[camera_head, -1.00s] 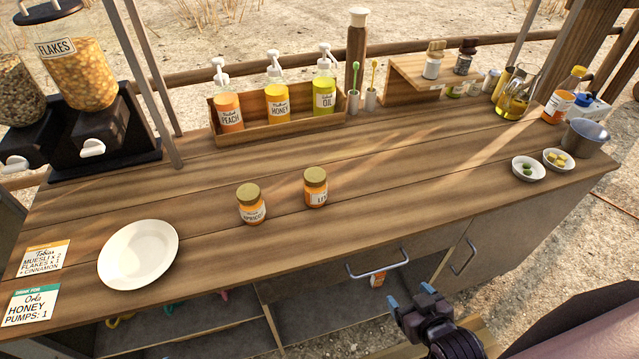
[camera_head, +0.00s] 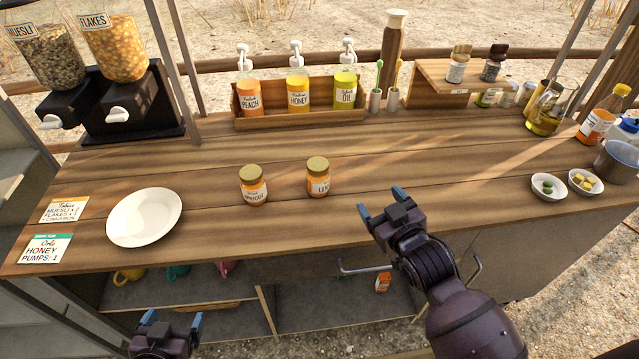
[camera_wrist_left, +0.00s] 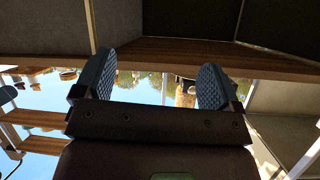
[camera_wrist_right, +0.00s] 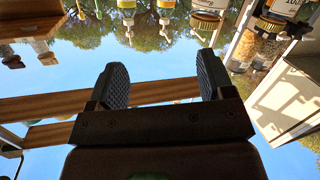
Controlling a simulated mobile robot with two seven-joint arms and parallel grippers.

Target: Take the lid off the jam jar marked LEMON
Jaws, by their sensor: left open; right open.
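Two jam jars with gold lids stand upright on the wooden counter. The right jar (camera_head: 318,178) has a label starting with "LE", its end hard to read; the left jar (camera_head: 254,186) reads APRICOT. Both lids are on. My right gripper (camera_head: 382,203) is open and empty at the counter's front edge, right of and nearer than the LE jar. It also shows open in the right wrist view (camera_wrist_right: 164,85). My left gripper (camera_head: 172,322) is open and empty, low in front of the counter, below its top. Its fingers show apart in the left wrist view (camera_wrist_left: 155,85).
A white plate (camera_head: 144,217) and two order cards lie at the left. A pump-bottle rack (camera_head: 300,118) stands behind the jars. Small bowls (camera_head: 548,187) sit at the right. The counter around the jars is clear. Door handles (camera_head: 468,272) stick out below the front edge.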

